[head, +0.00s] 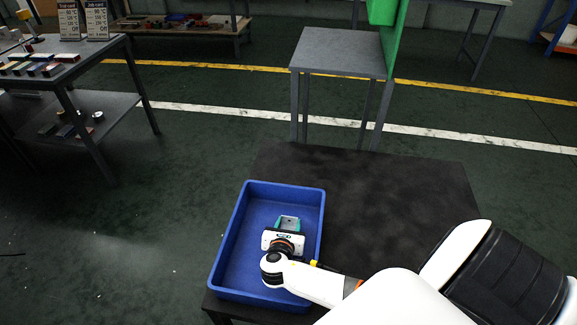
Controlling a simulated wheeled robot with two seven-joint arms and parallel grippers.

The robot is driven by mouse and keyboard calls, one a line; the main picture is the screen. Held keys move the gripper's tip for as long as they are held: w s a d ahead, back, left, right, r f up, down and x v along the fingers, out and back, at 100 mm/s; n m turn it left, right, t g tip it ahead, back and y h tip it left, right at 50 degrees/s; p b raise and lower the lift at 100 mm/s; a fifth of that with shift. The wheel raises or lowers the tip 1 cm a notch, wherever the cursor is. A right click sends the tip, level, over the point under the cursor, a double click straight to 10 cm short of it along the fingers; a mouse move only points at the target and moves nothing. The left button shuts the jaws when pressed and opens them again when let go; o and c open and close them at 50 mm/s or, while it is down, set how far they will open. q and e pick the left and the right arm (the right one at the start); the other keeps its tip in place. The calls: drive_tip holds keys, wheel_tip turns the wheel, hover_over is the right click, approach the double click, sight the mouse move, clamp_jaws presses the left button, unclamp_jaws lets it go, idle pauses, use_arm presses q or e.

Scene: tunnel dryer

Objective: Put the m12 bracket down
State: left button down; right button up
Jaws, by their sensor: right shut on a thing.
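The bracket (289,222) is a small teal-green, frame-like piece with a grey middle. It shows just beyond my right gripper (285,232), whose white body is over the inside of a blue tray (232,225). My right gripper is shut on the bracket. The fingers are mostly hidden by the gripper's body and the bracket. I cannot tell whether the bracket touches the tray floor. My right arm comes in from the lower right. My left gripper is not in view.
The blue tray stands on the left of a dark table (400,200), whose top is otherwise bare. A grey table (340,50) with a green panel (396,35) stands beyond it. A shelved bench (75,65) with several small parts stands at left.

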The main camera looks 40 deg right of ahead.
drive_tip(key=o, duration=1)
drive_tip(key=shift+f, duration=0.15)
drive_tip(key=shift+o, duration=0.2)
drive_tip(key=shift+s+a+r, duration=0.15)
drive_tip(key=shift+r, duration=0.1)
drive_tip(key=p+v, duration=0.1)
drive_tip(key=v, duration=1)
drive_tip(key=shift+s+a+r+p, duration=0.1)
drive_tip(key=shift+s+a+p, duration=0.15)
drive_tip(key=shift+p, duration=0.1)
drive_tip(key=shift+r, duration=0.1)
